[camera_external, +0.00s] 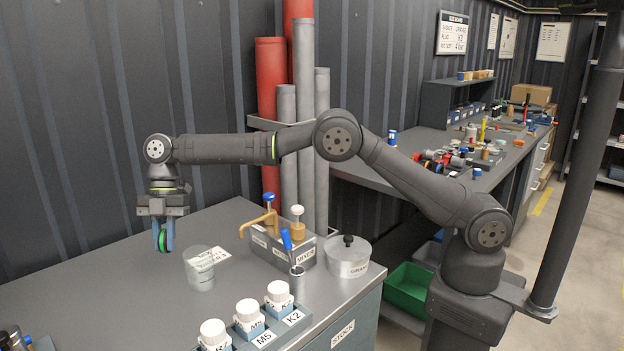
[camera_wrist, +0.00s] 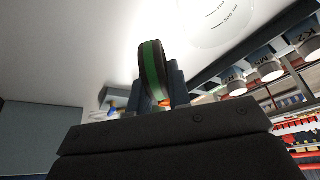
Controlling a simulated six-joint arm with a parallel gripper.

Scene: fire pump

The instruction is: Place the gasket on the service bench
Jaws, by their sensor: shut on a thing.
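My gripper (camera_external: 163,236) points down above the left part of a near grey bench (camera_external: 110,290), with its blue fingers shut. Between the fingers is a round, green-banded gasket (camera_external: 162,242), held on edge. In the wrist view the gasket (camera_wrist: 152,72) shows as a black ring with a green band, upright between the fingers; they hide part of it. It looks clear of the bench top. A second grey bench (camera_external: 362,177) stands along the back wall at the right. I cannot tell from any label which one is the service bench.
A clear beaker (camera_external: 199,270) stands just right of my gripper. Grey and red pipes (camera_external: 270,110) rise behind. The near bench's left part is largely clear.

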